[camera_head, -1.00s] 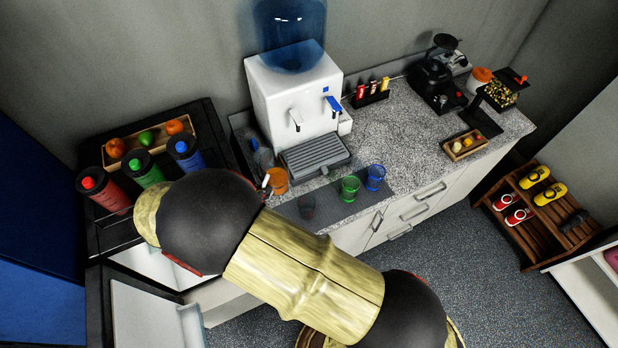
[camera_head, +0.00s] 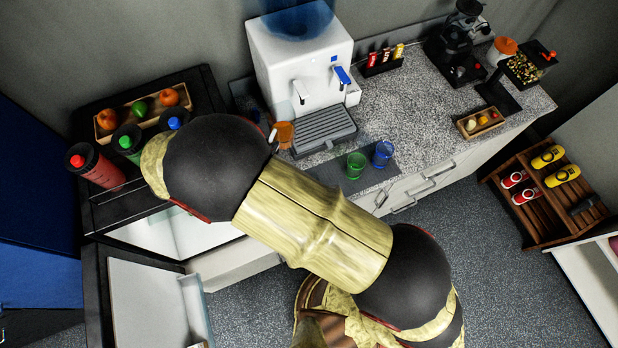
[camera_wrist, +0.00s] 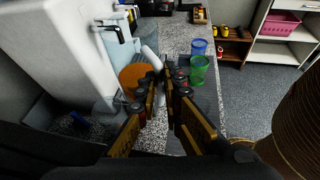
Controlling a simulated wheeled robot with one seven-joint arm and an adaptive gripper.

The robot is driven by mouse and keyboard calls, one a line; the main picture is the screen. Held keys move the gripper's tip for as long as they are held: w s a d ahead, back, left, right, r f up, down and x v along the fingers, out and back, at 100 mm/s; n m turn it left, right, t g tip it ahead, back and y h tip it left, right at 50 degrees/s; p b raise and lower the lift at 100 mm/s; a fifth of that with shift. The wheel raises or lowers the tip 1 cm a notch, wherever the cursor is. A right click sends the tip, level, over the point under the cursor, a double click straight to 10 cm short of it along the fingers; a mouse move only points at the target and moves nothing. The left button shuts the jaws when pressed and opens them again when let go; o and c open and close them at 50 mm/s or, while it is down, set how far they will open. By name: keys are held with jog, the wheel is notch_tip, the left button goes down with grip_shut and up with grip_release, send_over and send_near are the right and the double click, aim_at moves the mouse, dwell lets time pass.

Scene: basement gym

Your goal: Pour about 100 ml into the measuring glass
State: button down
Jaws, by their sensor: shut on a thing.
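An orange cup-like vessel (camera_head: 284,134) with a white handle is by the front left of the water dispenser (camera_head: 298,65). It also shows in the wrist view (camera_wrist: 130,75), left of my gripper (camera_wrist: 163,80). My gripper is shut, with the vessel's white handle (camera_wrist: 150,57) running to its fingertips; the contact itself is mostly hidden. A green glass (camera_head: 356,165) and a blue glass (camera_head: 382,153) stand on the dark mat right of the drip tray (camera_head: 325,130). I cannot tell which vessel is the measuring glass. My arm hides my gripper in the head view.
Red, green and blue bottles, the red one (camera_head: 95,165) leftmost, stand on a black cabinet beside a fruit box (camera_head: 147,112). A cabinet door (camera_head: 150,295) hangs open below. A coffee machine (camera_head: 460,45) and small tray (camera_head: 480,122) stand right. The counter's middle is clear.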

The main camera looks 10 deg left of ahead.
notch_tip(320, 180, down, 12)
jog(key=s+d+m+t+y+b, duration=0.2)
jog(key=m+b, duration=0.6)
jog(key=b, duration=1.9)
jog(key=t+y, duration=0.1)
jog(key=t, duration=0.1)
jog(key=shift+s+d+t, duration=0.25)
jog(key=shift+t, duration=0.15)
jog(key=shift+f+m+b, duration=0.2)
jog(key=shift+m+b, duration=0.3)
jog(key=shift+b, duration=0.65)
jog(key=shift+f+t+b, duration=0.25)
jog(key=shift+t+b, duration=0.15)
jog(key=shift+b, duration=0.35)
jog(key=shift+s+f+m+y+b, duration=0.1)
jog(key=shift+f+m+y+b, duration=0.35)
jog(key=shift+b, duration=0.6)
jog(key=shift+a+f+m+t+b, duration=0.15)
jog(key=shift+f+m+t+b, duration=0.15)
jog(key=shift+b, duration=0.1)
